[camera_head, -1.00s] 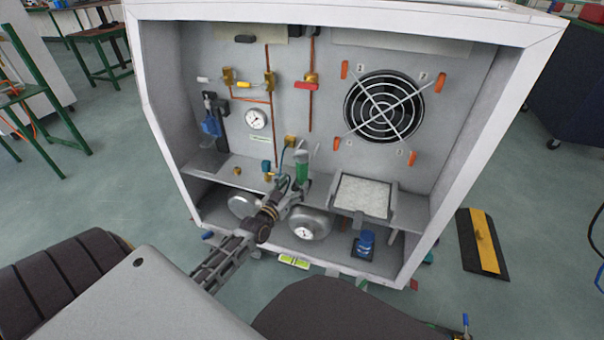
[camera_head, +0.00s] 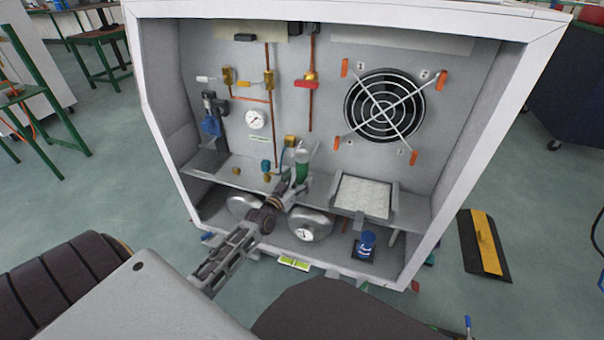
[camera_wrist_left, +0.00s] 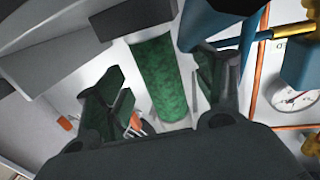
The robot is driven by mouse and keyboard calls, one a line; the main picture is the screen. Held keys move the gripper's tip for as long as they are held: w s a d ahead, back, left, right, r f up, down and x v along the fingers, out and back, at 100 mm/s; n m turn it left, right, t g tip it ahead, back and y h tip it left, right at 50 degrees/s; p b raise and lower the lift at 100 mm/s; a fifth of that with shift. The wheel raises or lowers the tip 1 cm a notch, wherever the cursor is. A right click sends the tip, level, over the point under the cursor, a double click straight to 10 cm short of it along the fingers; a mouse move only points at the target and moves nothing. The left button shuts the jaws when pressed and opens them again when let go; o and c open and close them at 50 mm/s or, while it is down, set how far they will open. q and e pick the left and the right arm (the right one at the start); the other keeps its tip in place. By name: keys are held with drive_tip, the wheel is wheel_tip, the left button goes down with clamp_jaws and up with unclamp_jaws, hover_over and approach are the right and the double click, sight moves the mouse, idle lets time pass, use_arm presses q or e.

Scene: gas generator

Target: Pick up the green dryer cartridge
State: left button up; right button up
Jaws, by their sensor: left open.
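The green dryer cartridge (camera_head: 302,170) stands upright on the cabinet's shelf, left of the filter tray, its lower part partly hidden by my gripper. My left gripper (camera_head: 297,185) reaches in from the lower left, close in front of the cartridge. In the left wrist view the green cartridge (camera_wrist_left: 160,82) lies between the two spread fingers of the left gripper (camera_wrist_left: 160,95), with a visible gap on each side. The gripper is open and holds nothing. My right gripper is not in view.
Blue and brass fittings (camera_head: 267,166) stand just left of the cartridge. A tray with a pale filter (camera_head: 362,195) is on the right. Silver tanks (camera_head: 310,222) lie below the shelf. A round fan (camera_head: 385,105) and a gauge (camera_head: 256,118) are on the back panel.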

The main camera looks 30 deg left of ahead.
sight(299, 171)
use_arm(q)
drive_tip(key=shift+w, duration=0.45)
drive_tip(key=shift+w+r+b, duration=0.1)
drive_tip(key=shift+w+b, duration=0.35)
drive_tip(key=shift+w, duration=0.7)
drive_tip(key=shift+c, duration=0.3)
drive_tip(key=shift+r, duration=0.1)
drive_tip(key=c, duration=1.3)
drive_tip(key=shift+r, duration=0.1)
drive_tip(key=shift+r+p, duration=0.55)
drive_tip(key=shift+r, duration=0.75)
